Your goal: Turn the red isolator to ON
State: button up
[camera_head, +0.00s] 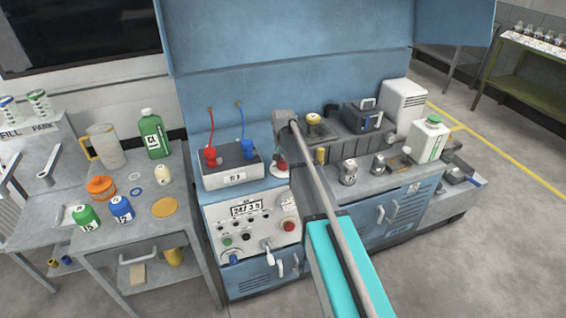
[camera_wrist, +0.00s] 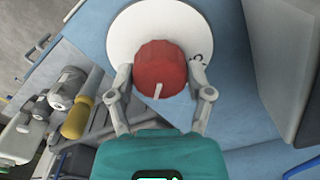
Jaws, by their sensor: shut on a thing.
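The red isolator (camera_wrist: 160,68) is a round red knob on a white disc plate (camera_wrist: 122,35), filling the upper middle of the wrist view. A white pointer mark on the knob points down in that view. A small dark mark sits on the plate by the right finger; I cannot read it. My gripper (camera_wrist: 160,74) has one finger on each side of the knob and is shut on it. In the head view the isolator (camera_head: 282,166) shows small, right of the grey box, partly hidden by my arm.
A grey box (camera_head: 231,165) with red and blue connectors stands left of the isolator. Below it is a control panel (camera_head: 252,225) with a display, buttons and a red knob. A grey bench (camera_head: 390,178) with fittings and a white-green jug (camera_head: 428,138) lies to the right.

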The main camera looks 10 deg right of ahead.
jog(key=o, duration=1.1)
jog(key=shift+o, duration=0.2)
